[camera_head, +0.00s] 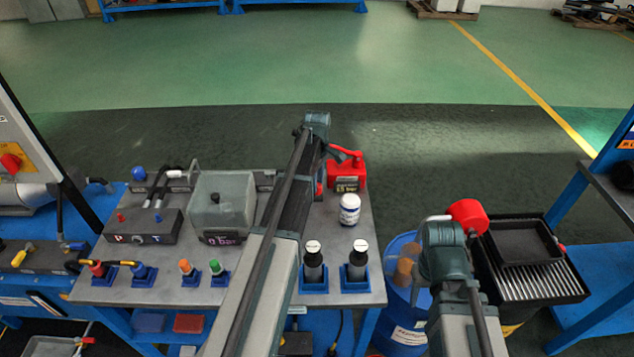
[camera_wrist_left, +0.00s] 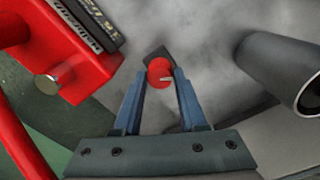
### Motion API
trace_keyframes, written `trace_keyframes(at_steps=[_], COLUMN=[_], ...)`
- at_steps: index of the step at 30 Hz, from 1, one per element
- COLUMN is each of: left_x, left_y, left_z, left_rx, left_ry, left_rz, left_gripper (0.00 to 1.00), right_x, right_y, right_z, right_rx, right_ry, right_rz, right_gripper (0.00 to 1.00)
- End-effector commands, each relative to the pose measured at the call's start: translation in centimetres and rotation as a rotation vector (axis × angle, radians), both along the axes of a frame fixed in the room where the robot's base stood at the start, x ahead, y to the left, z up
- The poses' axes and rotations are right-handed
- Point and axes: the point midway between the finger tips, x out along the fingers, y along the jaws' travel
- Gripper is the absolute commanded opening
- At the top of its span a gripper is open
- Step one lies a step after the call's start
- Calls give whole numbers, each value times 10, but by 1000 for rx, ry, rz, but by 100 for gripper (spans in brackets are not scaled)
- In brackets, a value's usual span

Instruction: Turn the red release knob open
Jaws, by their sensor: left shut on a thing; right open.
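The red release knob (camera_wrist_left: 158,66) is a small round red knob with a pale mark on its face, on a dark base, in the left wrist view. My left gripper (camera_wrist_left: 161,76) is shut on it, one blue-grey fingertip on each side. In the head view a bit of red, probably the knob (camera_head: 319,188), shows beside my left arm, which hides the fingers. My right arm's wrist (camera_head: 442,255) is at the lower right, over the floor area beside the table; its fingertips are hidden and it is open.
A red pump block (camera_head: 347,182) with a red handle stands close to the knob. A white jar (camera_head: 349,209) and two black cylinders in blue holders are nearby. A grey box reading "0 bar" (camera_head: 222,205) is at left. A blue barrel (camera_head: 405,325) stands right of the table.

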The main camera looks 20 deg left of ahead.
Motion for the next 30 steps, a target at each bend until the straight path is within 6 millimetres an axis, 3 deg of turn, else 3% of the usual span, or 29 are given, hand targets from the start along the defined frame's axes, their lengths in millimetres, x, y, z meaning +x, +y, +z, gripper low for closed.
trace_keyframes(at_steps=[30], left_x=[0], left_y=[0], left_z=[0], left_rx=[0], left_ry=[0], left_rz=[-964], left_gripper=[0], right_x=[0], right_y=[0], right_z=[0], right_rx=[0], right_ry=[0], right_rz=[0], right_gripper=[50])
